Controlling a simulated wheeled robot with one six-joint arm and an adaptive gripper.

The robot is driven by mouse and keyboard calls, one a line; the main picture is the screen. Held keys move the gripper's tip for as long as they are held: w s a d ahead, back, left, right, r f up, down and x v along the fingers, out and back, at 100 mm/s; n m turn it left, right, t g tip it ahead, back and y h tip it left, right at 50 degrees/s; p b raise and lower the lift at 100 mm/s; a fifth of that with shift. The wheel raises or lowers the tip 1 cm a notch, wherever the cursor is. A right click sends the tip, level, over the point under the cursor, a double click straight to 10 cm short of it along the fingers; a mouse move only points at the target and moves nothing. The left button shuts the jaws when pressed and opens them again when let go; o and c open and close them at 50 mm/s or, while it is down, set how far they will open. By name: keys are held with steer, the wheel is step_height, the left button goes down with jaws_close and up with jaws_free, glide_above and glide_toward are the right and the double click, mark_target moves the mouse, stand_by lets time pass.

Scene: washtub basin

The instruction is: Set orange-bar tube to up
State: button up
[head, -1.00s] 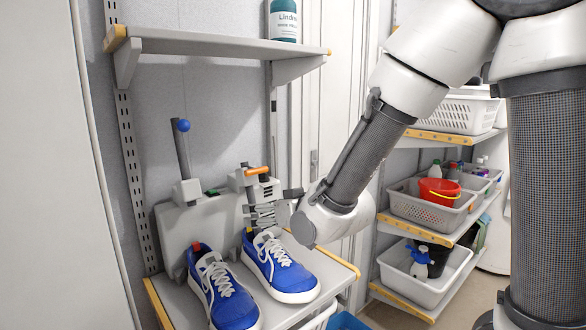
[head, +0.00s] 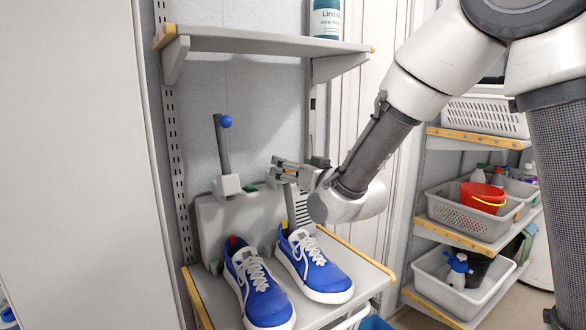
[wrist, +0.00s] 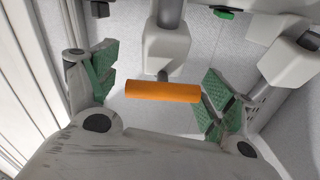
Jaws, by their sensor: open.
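The orange bar (wrist: 162,91) lies crosswise between my gripper's open fingers in the wrist view, just beyond the palm. It joins a pale grey block (wrist: 167,45) with a dark tube behind it. The other tube (head: 222,145), tipped with a blue ball, stands upright at left.
Two blue shoes, left (head: 258,288) and right (head: 314,265), stand before the unit on the lower shelf. An upper shelf (head: 265,42) holding a bottle (head: 326,18) hangs above my gripper. Racks with baskets (head: 473,210) stand at right. Space between the upper shelf and unit is open.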

steer(key=c, duration=1.3)
steer(key=w+r, duration=0.1)
steer(key=r, duration=0.3)
steer(key=w+a+r, duration=0.1)
steer(key=r, duration=0.3)
steer(key=w+a+r, duration=0.1)
steer(key=r, duration=0.3)
steer(key=shift+r, duration=0.4)
steer(key=o, duration=1.3)
steer(key=shift+w+f, duration=0.1)
steer(key=shift+w, duration=0.05)
steer(key=shift+s, duration=0.2)
